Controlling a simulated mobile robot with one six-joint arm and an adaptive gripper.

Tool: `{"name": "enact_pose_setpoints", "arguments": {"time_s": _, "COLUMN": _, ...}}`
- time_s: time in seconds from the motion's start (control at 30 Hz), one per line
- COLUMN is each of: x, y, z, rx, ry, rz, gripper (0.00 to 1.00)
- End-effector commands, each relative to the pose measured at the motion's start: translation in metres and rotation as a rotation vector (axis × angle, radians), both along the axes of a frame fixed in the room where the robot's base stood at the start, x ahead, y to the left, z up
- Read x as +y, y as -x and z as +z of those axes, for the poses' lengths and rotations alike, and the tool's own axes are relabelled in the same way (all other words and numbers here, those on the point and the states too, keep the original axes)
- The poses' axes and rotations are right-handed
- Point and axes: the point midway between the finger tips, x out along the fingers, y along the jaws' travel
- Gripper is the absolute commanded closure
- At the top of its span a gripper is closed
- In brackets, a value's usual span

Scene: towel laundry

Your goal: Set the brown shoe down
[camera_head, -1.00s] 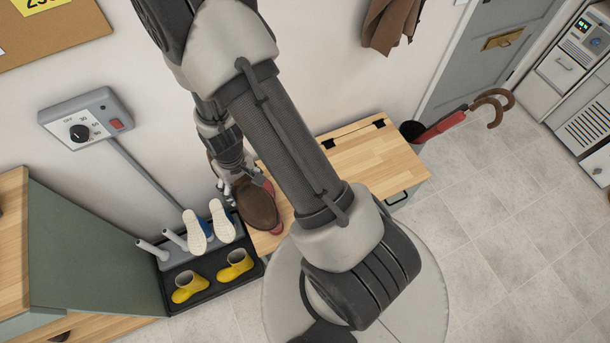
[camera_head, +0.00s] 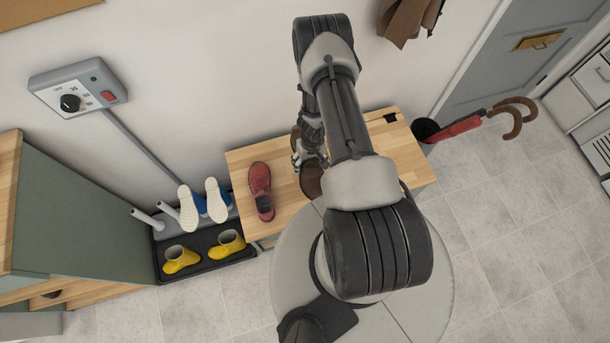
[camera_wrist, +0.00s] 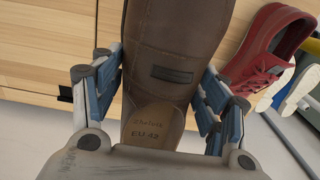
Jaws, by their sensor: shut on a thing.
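The brown shoe (camera_head: 312,180) is held in my gripper (camera_head: 311,160) over the wooden bench top, right of the red shoe. My arm hides part of it in the head view. In the wrist view the brown shoe (camera_wrist: 175,65) fills the middle, its insole marked EU 42, with the blue-padded fingers of my gripper (camera_wrist: 163,98) closed on both its sides. I cannot tell whether the sole touches the bench.
The wooden bench (camera_head: 240,163) carries a red shoe (camera_head: 261,188). To its left a rack (camera_head: 160,245) holds white-soled shoes (camera_head: 188,207) and yellow boots (camera_head: 181,259). An umbrella stand (camera_head: 425,130) is at the bench's right. Bench room right of my arm looks clear.

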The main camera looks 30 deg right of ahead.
Motion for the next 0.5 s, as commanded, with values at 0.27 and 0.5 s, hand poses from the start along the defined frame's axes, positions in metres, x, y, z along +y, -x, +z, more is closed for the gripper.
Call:
{"name": "enact_pose_setpoints", "arguments": {"time_s": 0.27, "x": 0.0, "y": 0.0, "z": -0.071, "rx": -0.001, "ry": 0.0, "rz": 0.0, "gripper": 0.86}}
{"name": "enact_pose_setpoints", "arguments": {"time_s": 0.5, "x": 0.0, "y": -0.001, "z": -0.083, "rx": -0.002, "ry": 0.001, "rz": 0.0, "gripper": 0.86}}
